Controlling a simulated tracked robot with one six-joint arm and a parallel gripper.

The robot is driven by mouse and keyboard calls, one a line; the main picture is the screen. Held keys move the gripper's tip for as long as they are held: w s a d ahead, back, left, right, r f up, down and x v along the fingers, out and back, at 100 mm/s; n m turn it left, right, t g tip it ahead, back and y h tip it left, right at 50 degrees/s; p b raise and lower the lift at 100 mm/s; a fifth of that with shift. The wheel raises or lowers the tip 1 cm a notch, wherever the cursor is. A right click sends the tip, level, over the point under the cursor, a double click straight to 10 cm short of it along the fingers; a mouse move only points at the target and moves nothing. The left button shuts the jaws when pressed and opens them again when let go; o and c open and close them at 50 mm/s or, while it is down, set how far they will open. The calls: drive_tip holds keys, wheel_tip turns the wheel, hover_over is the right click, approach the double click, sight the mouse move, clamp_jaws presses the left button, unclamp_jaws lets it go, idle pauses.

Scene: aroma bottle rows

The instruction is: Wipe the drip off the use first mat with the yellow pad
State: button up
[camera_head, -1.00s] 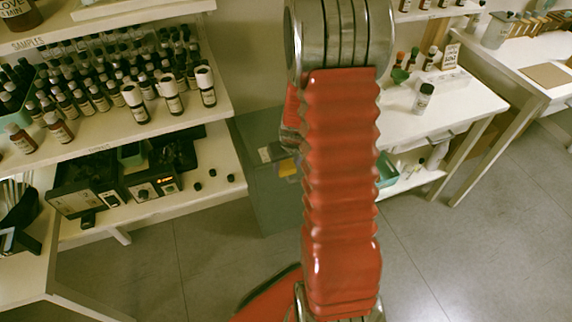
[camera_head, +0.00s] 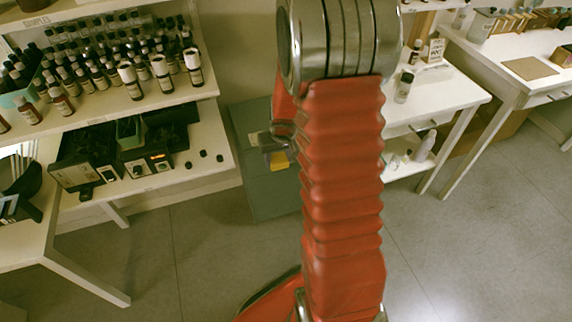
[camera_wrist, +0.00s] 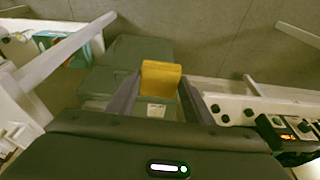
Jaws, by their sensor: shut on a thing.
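The yellow pad (camera_wrist: 161,78) is pinched between the fingers of my gripper (camera_wrist: 160,88) in the wrist view. In the head view, the pad (camera_head: 279,160) and my gripper (camera_head: 268,141) show just left of my red arm, in front of a grey-green cabinet. The pad is in the air, apart from any mat. A flat tan mat or board (camera_head: 530,68) lies on the right-hand table; I cannot tell whether it is the use first mat. No drip can be made out.
A shelf (camera_head: 100,112) at left holds rows of dark bottles, with black devices (camera_head: 90,160) below. The grey-green cabinet (camera_head: 262,185) stands behind my gripper. A white table (camera_head: 440,98) at right carries bottles. The floor (camera_head: 470,240) at lower right is clear.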

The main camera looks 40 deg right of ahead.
drive_tip(key=w+a+r+n, duration=0.2)
drive_tip(key=w+a+r, duration=0.3)
drive_tip(key=a+r, duration=0.5)
drive_tip(key=w+a+r+n, duration=0.1)
drive_tip(key=w+a+r, duration=0.3)
drive_tip(key=a+r, duration=0.6)
drive_tip(key=shift+w+a+r+n+y, duration=0.35)
drive_tip(key=shift+a+r+n+y, duration=0.05)
drive_tip(key=shift+r, duration=0.05)
drive_tip(key=shift+d, duration=0.1)
